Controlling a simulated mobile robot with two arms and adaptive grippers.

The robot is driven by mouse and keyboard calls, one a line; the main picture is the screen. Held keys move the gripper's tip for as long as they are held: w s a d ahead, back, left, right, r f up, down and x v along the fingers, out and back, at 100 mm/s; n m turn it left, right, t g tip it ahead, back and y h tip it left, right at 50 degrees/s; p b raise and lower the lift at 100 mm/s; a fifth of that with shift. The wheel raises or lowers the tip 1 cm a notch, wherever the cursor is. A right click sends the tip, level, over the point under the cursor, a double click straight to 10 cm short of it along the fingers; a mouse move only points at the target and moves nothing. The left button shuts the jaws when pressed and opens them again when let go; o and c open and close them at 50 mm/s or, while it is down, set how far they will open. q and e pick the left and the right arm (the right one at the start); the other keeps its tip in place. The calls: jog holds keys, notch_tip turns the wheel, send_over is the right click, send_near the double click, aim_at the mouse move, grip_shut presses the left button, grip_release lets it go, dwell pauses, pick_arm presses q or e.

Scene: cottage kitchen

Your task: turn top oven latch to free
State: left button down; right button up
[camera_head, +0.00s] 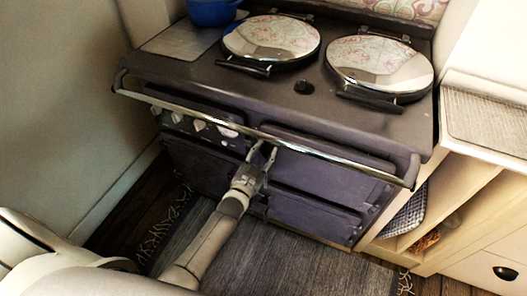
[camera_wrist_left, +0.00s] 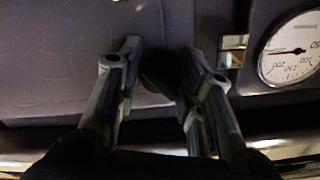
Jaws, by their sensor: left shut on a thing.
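The dark range cooker (camera_head: 190,68) stands against the wall. Its upper right oven door (camera_head: 330,160) looks shut. My left gripper (camera_head: 262,152) reaches below the chrome front rail to the left edge of this door. In the left wrist view, its two fingers (camera_wrist_left: 160,50) stand on either side of a dark part, the top oven latch (camera_wrist_left: 163,73), and are shut on it. The latch is in shadow and partly covered by the fingers, so I cannot tell its exact angle. My right gripper is in neither view.
The chrome rail (camera_head: 335,157) runs across the cooker front, close to my gripper. A round white gauge (camera_wrist_left: 292,47) and a small metal piece (camera_wrist_left: 232,50) are right of the fingers. A lower door (camera_head: 310,213) is below.

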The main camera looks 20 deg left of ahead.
pick_arm(q)
jog(key=m, duration=0.4)
jog(key=shift+f, duration=0.1)
jog(key=shift+m, duration=1.1)
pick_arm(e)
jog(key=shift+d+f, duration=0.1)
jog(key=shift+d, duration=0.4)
pick_arm(q)
jog(key=c, duration=1.3)
grip_release()
jog(key=shift+o, duration=0.2)
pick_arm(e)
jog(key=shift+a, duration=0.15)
pick_arm(q)
jog(key=shift+s, duration=0.1)
jog(key=s, duration=1.2)
jog(key=shift+a, duration=0.15)
